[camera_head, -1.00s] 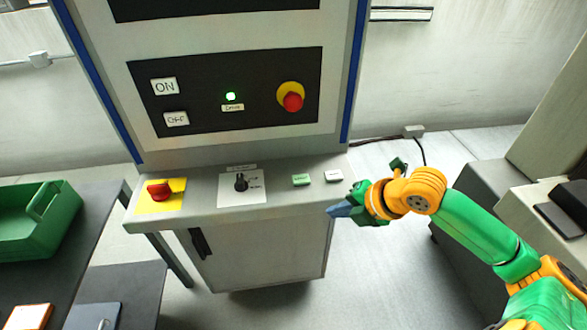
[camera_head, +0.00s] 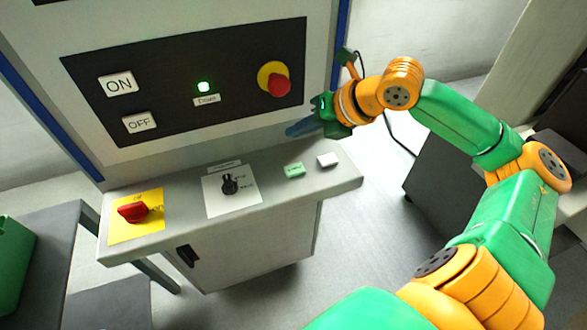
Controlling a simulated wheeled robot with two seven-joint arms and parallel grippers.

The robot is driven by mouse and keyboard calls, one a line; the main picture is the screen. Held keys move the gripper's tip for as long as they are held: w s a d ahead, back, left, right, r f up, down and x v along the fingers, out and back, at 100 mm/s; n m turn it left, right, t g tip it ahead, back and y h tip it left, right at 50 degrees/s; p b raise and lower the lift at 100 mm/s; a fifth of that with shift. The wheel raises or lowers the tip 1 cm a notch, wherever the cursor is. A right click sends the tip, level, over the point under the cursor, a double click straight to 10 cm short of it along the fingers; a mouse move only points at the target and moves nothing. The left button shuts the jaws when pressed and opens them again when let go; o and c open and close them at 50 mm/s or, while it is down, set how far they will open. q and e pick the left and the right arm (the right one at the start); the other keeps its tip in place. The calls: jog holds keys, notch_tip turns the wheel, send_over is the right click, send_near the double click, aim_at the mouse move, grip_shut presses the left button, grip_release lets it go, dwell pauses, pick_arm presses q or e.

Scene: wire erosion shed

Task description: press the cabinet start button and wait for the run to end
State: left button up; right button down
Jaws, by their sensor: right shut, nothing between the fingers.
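The cabinet (camera_head: 190,135) stands in front of me with a sloped ledge (camera_head: 268,205). On the ledge are a small green button (camera_head: 294,170) and a white button (camera_head: 328,160) at the right. Their labels are too small to read. The black panel above carries a white ON button (camera_head: 119,83), a white OFF button (camera_head: 139,123) and a lit green lamp (camera_head: 204,87). My right gripper (camera_head: 300,128) is shut and empty. It appears above and behind the green button in the picture, apart from both ledge buttons. My left gripper is out of view.
A red emergency knob (camera_head: 278,86) on a yellow base sits on the panel. A red rotary switch (camera_head: 133,211) and a black selector (camera_head: 230,184) sit on the ledge. A green crate (camera_head: 12,265) is on a table at the left edge.

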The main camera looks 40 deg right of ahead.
aim_at(298, 172)
notch_tip(298, 172, down, 8)
jog(key=b, duration=0.7)
dwell(1.5)
jog(key=shift+f+b, duration=0.45)
jog(key=shift+b, duration=0.05)
